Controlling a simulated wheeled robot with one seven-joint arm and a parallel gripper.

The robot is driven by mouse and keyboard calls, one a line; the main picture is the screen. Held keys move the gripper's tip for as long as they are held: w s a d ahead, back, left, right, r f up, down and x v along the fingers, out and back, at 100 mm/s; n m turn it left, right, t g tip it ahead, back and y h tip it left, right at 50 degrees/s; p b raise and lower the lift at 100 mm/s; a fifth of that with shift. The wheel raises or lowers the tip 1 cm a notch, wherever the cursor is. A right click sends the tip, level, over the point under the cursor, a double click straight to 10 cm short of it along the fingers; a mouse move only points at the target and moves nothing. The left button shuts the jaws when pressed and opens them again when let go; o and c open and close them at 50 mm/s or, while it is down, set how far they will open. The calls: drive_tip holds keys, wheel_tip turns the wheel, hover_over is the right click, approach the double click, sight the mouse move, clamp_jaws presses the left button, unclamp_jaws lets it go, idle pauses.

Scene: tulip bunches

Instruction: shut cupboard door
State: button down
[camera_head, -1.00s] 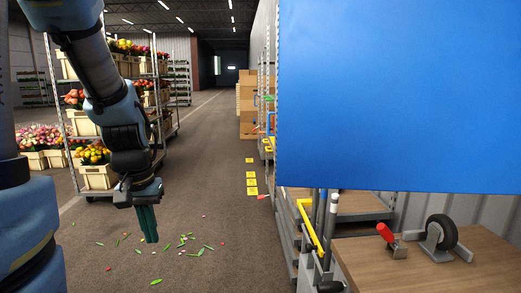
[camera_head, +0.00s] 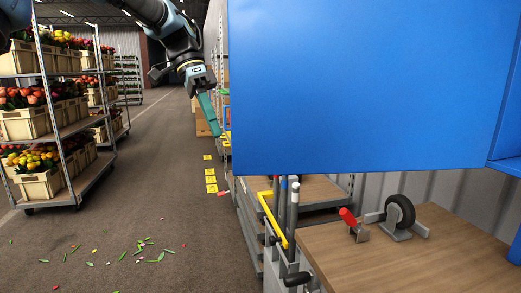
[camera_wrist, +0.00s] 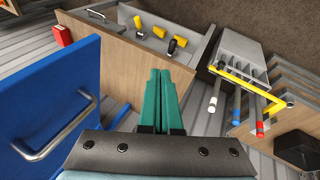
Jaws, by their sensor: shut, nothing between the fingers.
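The blue cupboard door (camera_head: 365,85) stands open and fills the upper right of the head view. In the wrist view the blue door (camera_wrist: 50,115) is at the left, with a metal bar handle (camera_wrist: 52,138) on its face. My gripper (camera_head: 213,128) is at the door's left edge in the head view, its green fingers pointing down. In the wrist view my gripper (camera_wrist: 159,75) has its green fingers together and empty, to the right of the door. I cannot tell whether it touches the door. Part of the blue cupboard body (camera_head: 507,150) shows at the far right.
A wooden bench top (camera_head: 410,255) with a caster wheel (camera_head: 400,212) and a red-handled clamp (camera_head: 350,222) lies below the door. Flower racks (camera_head: 65,120) line the left. The aisle floor (camera_head: 150,210) is mostly clear.

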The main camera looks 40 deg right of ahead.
sight(261, 144)
drive_tip(key=s+d+r+m+g, duration=0.2)
drive_tip(key=s+d+r+m, duration=0.2)
drive_tip(key=s+r+m, duration=0.15)
drive_tip(key=shift+y, duration=0.5)
drive_tip(key=x, duration=0.3)
drive_tip(key=s+a+x, duration=0.1)
drive_tip(key=x, duration=0.2)
drive_tip(key=r+x, duration=0.1)
drive_tip(key=x, duration=0.2)
drive_tip(key=shift+s+a+f, duration=0.15)
drive_tip(key=shift+s+f, duration=0.1)
drive_tip(key=shift+s, duration=0.3)
drive_tip(key=shift+s+a+f, duration=0.1)
drive_tip(key=shift+s+a, duration=0.3)
drive_tip(key=shift+s, duration=0.2)
